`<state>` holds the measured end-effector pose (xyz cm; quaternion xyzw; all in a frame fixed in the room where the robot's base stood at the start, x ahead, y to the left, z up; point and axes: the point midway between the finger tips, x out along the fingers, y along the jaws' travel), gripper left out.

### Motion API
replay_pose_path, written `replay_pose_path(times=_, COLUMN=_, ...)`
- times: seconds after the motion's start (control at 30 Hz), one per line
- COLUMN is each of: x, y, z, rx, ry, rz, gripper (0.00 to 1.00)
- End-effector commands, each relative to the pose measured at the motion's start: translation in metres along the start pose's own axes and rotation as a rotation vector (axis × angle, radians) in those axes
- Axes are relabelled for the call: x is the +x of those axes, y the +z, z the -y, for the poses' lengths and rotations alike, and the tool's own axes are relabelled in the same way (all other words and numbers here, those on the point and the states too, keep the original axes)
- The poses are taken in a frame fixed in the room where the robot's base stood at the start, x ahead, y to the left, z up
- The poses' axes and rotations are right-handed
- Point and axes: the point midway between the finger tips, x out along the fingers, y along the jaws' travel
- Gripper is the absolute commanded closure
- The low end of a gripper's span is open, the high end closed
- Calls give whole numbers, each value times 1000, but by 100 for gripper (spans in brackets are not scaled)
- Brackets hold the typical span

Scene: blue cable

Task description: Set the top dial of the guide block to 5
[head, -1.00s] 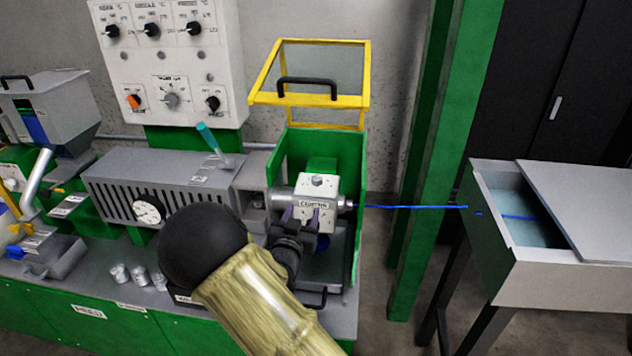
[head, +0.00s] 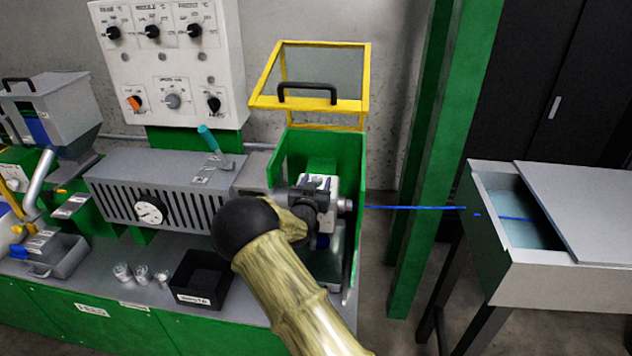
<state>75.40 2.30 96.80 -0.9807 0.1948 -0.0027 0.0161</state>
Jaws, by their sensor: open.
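The guide block (head: 334,184) is a pale box inside the green housing (head: 352,150), below the raised yellow guard. My gripper (head: 316,184) is open and sits over the front and top of the block, at its upper face. My dark wrist and bamboo-patterned arm cover much of the block's front. The top dial is hidden behind the gripper, so its setting cannot be read. I cannot tell whether the fingers touch the dial.
A blue cable (head: 415,208) runs from the block to the water trough (head: 560,275) at right. The yellow guard (head: 308,103) is raised above. A control panel (head: 168,60) stands behind left. A black bin (head: 203,282) and several small cups (head: 141,273) sit at front left.

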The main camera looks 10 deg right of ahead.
Motion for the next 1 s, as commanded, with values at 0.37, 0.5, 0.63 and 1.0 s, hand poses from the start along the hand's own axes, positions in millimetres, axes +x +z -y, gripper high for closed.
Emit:
replay_pose_path(times=0.37, x=1, y=0, z=0, rx=0, ry=0, rz=0, gripper=70)
replay_pose_path(times=0.5, x=1, y=0, z=0, rx=0, ry=0, rz=-1, gripper=93)
replay_pose_path(times=0.63, x=1, y=0, z=0, rx=1, ry=-4, rz=-1, gripper=93)
replay_pose_path(times=1.0, x=1, y=0, z=-2, rx=2, ry=-89, rz=0, gripper=92)
